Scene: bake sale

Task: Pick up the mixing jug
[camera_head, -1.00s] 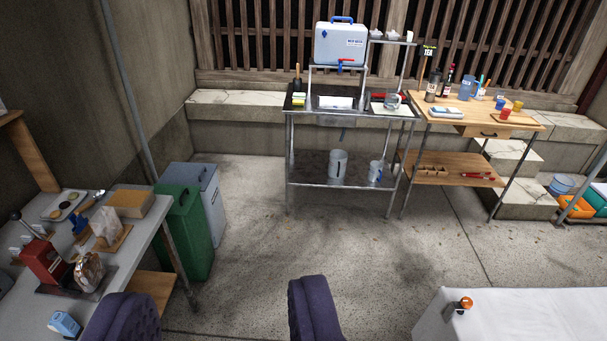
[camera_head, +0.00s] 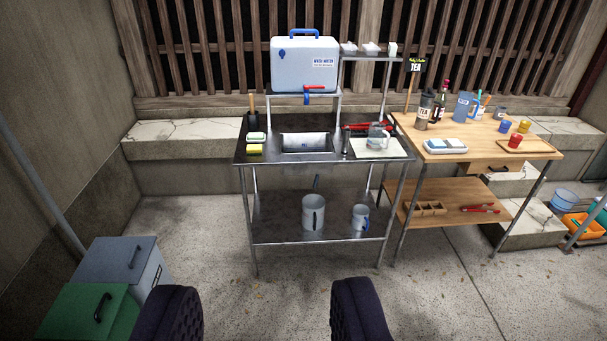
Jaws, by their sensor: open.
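My gripper (camera_head: 264,300) is open and empty, its two dark purple fingers wide apart at the bottom of the view. Ahead of it, well out of reach, is a steel sink table (camera_head: 335,240). A clear jug (camera_head: 378,137) stands on a pale mat at the right of the sink. On the lower shelf stand a large grey-white handled vessel (camera_head: 313,213) and a smaller one (camera_head: 360,217) with a blue handle. A blue jug (camera_head: 463,107) stands on the wooden table to the right. I cannot tell which of these is the mixing jug.
A white water box (camera_head: 304,66) with a red tap stands above the sink (camera_head: 306,143). A wooden table (camera_head: 480,150) with bottles and cups is at the right. Green (camera_head: 88,312) and grey (camera_head: 122,262) bins are at lower left. Open floor lies before the sink table.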

